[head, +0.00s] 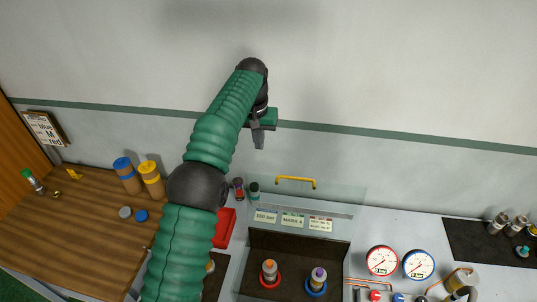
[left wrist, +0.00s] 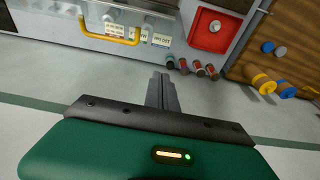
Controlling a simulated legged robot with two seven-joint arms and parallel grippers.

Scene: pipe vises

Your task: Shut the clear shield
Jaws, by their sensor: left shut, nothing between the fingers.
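The clear shield (head: 340,195) is a see-through panel with a yellow handle (head: 296,180) along its upper edge. It stands raised at the back of a dark bay (head: 300,246), whose front looks uncovered. The handle also shows at the upper left of the left wrist view (left wrist: 110,37). My left gripper (head: 259,146) is shut and empty, above and slightly left of the handle, apart from it. Its closed fingers also show in the left wrist view (left wrist: 162,80). My right gripper is not in view.
Two capped cylinders, one on a red base (head: 269,273) and one on a blue base (head: 317,282), stand in the bay. Gauges (head: 382,261) and pipes are to the right. A red tray (head: 224,228) and small bottles (head: 238,189) are left of the shield.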

